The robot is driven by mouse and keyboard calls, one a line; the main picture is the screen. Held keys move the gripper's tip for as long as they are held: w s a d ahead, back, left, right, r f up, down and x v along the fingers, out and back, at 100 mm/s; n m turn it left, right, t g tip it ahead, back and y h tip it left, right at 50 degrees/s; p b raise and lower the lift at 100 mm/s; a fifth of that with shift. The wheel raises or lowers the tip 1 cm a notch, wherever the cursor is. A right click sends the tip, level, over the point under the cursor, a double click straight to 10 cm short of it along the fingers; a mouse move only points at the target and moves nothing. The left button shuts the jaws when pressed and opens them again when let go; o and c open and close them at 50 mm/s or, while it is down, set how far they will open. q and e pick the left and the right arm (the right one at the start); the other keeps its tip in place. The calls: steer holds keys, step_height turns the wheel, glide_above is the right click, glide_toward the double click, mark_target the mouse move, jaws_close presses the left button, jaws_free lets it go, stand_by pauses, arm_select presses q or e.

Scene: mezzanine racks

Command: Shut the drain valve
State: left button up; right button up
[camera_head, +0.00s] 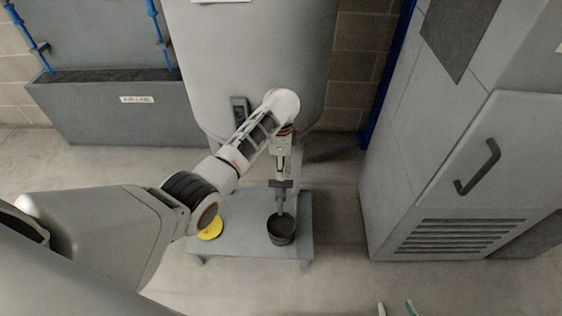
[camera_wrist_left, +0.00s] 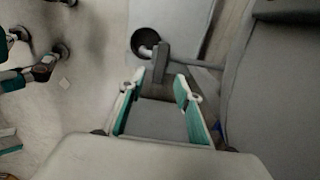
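The drain valve (camera_head: 281,185) shows at the front of the tank (camera_head: 250,60), its spout above a black bucket (camera_head: 281,238). In the left wrist view its pipe (camera_wrist_left: 198,63) comes in from the right, and a grey bar-like lever (camera_wrist_left: 160,60) rises by the spout (camera_wrist_left: 145,51). My left gripper (camera_head: 281,168) is just above the valve. In the left wrist view its teal-lined fingers (camera_wrist_left: 160,84) are apart, with the lever beyond or between their tips; contact cannot be told. My right gripper (camera_head: 396,308) is open and empty at the bottom edge of the head view.
The bucket and a yellow disc (camera_head: 211,229) stand on a low grey bench (camera_head: 245,236). A grey cabinet with a handle (camera_head: 477,167) stands to the right. A grey box labelled AIR LINE (camera_head: 115,115) is at the back left. The floor before the bench is clear.

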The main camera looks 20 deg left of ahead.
arm_select(q)
steer(key=shift+r, duration=1.2)
